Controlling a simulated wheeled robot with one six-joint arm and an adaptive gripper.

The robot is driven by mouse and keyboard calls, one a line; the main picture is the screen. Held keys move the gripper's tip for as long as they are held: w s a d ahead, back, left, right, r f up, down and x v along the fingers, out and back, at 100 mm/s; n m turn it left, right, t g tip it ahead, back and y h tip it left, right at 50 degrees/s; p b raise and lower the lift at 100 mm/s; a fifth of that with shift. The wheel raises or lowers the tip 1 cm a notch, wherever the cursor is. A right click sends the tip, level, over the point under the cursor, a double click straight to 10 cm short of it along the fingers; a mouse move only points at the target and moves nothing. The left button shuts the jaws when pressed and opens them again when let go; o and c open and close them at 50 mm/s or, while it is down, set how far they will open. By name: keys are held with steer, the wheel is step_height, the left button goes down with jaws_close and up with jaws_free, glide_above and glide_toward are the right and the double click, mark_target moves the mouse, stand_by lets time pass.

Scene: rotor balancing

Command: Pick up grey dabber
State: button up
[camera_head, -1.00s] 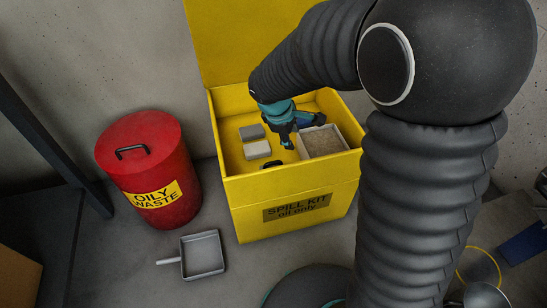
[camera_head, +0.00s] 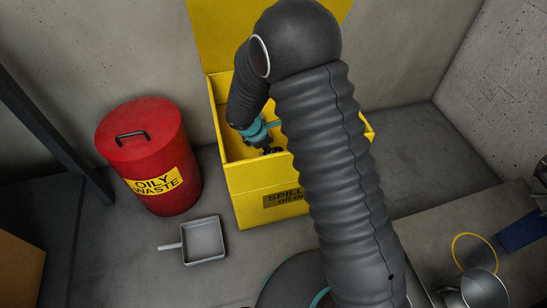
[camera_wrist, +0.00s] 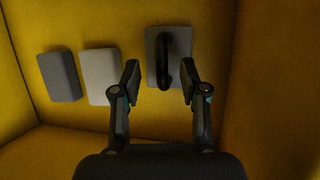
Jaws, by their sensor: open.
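The grey dabber (camera_wrist: 178,42), a flat grey plate with a black arched handle (camera_wrist: 164,62), lies in the yellow spill kit box (camera_head: 270,182). It shows at the top middle of the wrist view. My gripper (camera_wrist: 159,75) is open, its fingers either side of the handle in the picture, with the lower end of the handle between the fingertips. I cannot tell how far the fingertips are above the plate. In the head view my gripper (camera_head: 268,150) reaches down inside the box, and my arm and the box front hide the dabber.
A dark grey pad (camera_wrist: 59,77) and a light grey pad (camera_wrist: 100,76) lie left of the dabber in the wrist view. The box walls (camera_wrist: 275,80) rise close around. A red oily waste bin (camera_head: 150,160) and a grey dustpan (camera_head: 203,241) stand outside.

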steer(key=shift+x, duration=1.45)
steer(key=shift+d, duration=0.15)
jaws_close()
step_height(320, 180, up, 10)
steer(key=shift+r+p, duration=0.1)
steer(key=shift+p, duration=0.45)
steer(key=c, duration=0.7)
jaws_free()
steer(key=shift+c, duration=0.2)
jaws_close()
